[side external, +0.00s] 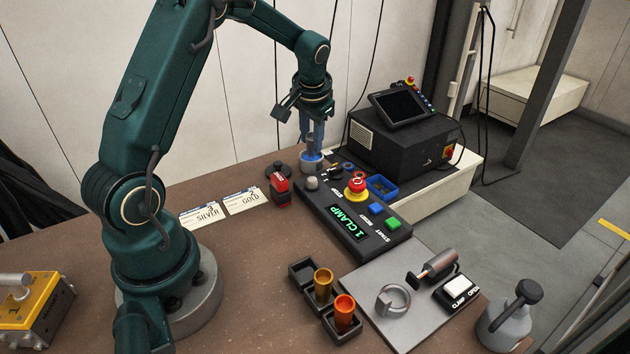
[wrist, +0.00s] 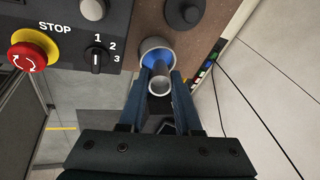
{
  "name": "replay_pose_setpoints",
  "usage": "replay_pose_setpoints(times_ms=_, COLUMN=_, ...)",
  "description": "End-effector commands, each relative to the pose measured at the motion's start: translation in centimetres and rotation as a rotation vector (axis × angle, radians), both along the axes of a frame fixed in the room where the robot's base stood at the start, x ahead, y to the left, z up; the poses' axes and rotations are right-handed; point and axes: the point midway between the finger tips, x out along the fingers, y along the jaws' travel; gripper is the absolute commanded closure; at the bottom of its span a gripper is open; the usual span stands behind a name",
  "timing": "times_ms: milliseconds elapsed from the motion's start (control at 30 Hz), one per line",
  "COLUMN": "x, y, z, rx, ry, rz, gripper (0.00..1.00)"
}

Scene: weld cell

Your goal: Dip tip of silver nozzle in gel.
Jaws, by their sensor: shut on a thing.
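The silver nozzle (wrist: 158,84) is a short pale metal tube, held between the blue fingers of my gripper (wrist: 160,76). In the side view my gripper (side external: 312,148) points straight down over the gel pot (side external: 311,166), a small grey round pot. In the wrist view the pot (wrist: 147,45) shows blue gel (wrist: 154,59) inside, with the nozzle in line with its opening.
A black control panel (side external: 352,232) with a red stop button (side external: 357,187) stands right beside the pot. A dark knob (wrist: 185,12) and a red device (side external: 281,190) are close by. A black holder (side external: 302,275) carries gold and copper nozzles; its rear pocket is empty.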

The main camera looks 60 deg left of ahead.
Motion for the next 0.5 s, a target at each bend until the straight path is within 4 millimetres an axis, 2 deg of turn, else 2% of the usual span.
replay_pose_setpoints(times_ms=500, x=0.01, y=0.01, z=-0.6, rx=0.0, ry=0.0, rz=0.0, gripper=1.0)
